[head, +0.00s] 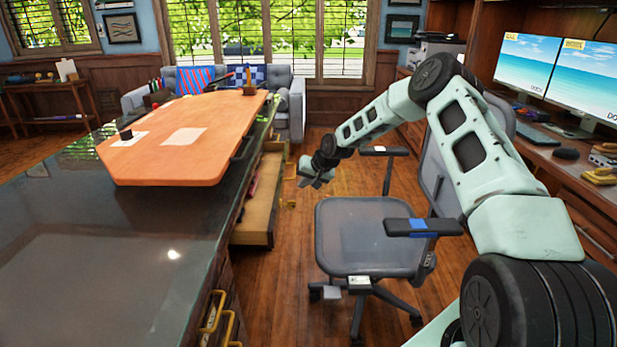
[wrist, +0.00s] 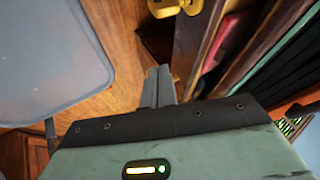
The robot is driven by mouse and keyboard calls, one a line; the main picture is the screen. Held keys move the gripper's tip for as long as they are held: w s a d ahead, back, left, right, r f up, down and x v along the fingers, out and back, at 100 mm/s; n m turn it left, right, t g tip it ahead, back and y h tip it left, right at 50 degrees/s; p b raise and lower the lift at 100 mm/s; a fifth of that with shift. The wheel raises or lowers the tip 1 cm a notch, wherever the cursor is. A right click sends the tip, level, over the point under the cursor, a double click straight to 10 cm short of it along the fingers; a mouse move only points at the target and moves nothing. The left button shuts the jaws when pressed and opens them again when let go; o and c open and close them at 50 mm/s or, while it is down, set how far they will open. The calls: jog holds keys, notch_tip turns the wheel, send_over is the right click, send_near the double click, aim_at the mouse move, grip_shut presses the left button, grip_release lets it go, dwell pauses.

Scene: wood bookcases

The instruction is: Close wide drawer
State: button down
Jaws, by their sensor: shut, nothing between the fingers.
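The wide drawer (head: 262,205) stands pulled out from the right side of the dark-topped desk in the head view, with red and dark items inside. In the wrist view part of the open drawer (wrist: 200,45) shows at the upper right, with a brass handle (wrist: 178,7) on its front at the top edge. My gripper (head: 317,184) is in the air to the right of the drawer front, apart from it in the head view. In the wrist view my gripper (wrist: 158,72) is shut and empty, its fingers pointing toward the floor beside the drawer front.
A grey office chair (head: 365,238) stands right of the drawer, close below my arm; its seat (wrist: 45,60) fills the left of the wrist view. An orange board (head: 200,145) lies on the desk. Wood floor (head: 290,285) is clear between desk and chair. A computer desk stands at right.

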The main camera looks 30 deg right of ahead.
jog(key=shift+w+a+f, duration=0.35)
jog(key=shift+w+a, duration=0.25)
jog(key=shift+w+a+f, duration=0.35)
jog(key=shift+w+a, duration=0.3)
jog(key=shift+w+a+f, duration=0.35)
jog(key=shift+w+a, duration=0.25)
jog(key=b, duration=0.2)
send_over(264, 199)
